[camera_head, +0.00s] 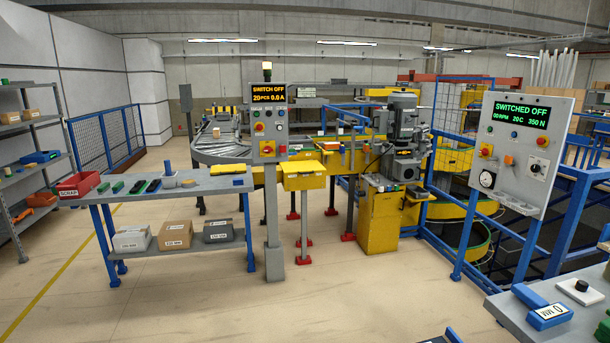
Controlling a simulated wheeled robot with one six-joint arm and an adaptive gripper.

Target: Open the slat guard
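I cannot tell for sure which part is the slat guard. Yellow covers (304,181) show at the middle of the head view, at the near end of the conveyor line. A grey motor and gear unit (403,140) stands on a yellow cabinet (378,214) to their right. The yellow spiral conveyor (473,209) is behind blue framing at the right, partly hidden by the control panel. My gripper is not in view.
A grey control post (270,135) stands left of the covers. A workbench (205,188) with a red scrap bin (78,186) is at left. A panel reading "SWITCHED OFF" (520,150) and another bench (520,318) are at right. The centre foreground floor is mostly clear.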

